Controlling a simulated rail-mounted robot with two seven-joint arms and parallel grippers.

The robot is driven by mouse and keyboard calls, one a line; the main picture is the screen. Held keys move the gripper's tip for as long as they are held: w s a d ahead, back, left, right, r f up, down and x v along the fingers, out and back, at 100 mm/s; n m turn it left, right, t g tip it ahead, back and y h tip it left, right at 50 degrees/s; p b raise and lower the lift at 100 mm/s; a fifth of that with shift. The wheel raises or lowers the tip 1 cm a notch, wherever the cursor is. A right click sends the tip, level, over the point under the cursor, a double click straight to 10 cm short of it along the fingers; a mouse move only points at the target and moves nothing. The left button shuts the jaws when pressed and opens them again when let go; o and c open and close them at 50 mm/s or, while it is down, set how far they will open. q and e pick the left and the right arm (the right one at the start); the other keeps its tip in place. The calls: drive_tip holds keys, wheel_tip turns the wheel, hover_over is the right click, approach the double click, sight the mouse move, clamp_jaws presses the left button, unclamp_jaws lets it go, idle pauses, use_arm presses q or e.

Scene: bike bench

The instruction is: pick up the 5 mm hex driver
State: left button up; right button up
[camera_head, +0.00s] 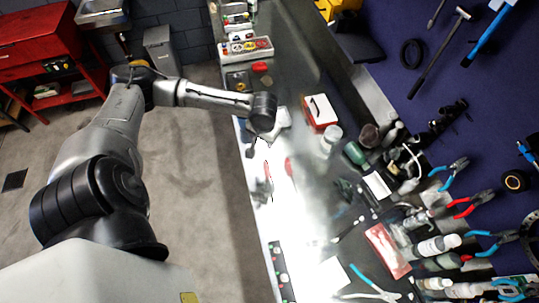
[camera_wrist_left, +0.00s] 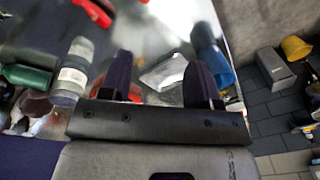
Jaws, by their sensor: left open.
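My left gripper (camera_head: 261,146) is over the bench's left side in the head view. In the left wrist view its two dark fingers (camera_wrist_left: 160,68) stand well apart, with nothing held between them. A silvery-white flat item (camera_wrist_left: 165,72) shows beyond the gap; I cannot tell its distance from the fingers. I cannot make out the 5 mm hex driver for certain. A thin red item (camera_head: 267,170) lies on the bright bench top just below the gripper in the head view, too small to identify. My right gripper is in neither view.
A red-and-white box (camera_head: 320,112) and a white bottle (camera_head: 330,140) stand right of the gripper. A blue cup-like thing (camera_wrist_left: 210,45) and a grey bottle (camera_wrist_left: 75,72) flank the fingers in the wrist view. Tools crowd the bench's right side. Bare bench (camera_head: 290,215) shows below.

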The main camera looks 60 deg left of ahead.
sight(266, 163)
use_arm(q)
drive_tip(key=f+n, duration=0.3)
drive_tip(key=f, duration=0.1)
drive_tip(key=d+f+n+h, duration=0.1)
drive_tip(key=f+n, duration=0.2)
drive_tip(key=f, duration=0.2)
drive_tip(key=f+n, duration=0.3)
drive_tip(key=f, duration=0.2)
drive_tip(key=shift+d+f, duration=0.15)
drive_tip(key=shift+d, duration=0.25)
drive_tip(key=c, duration=1.1)
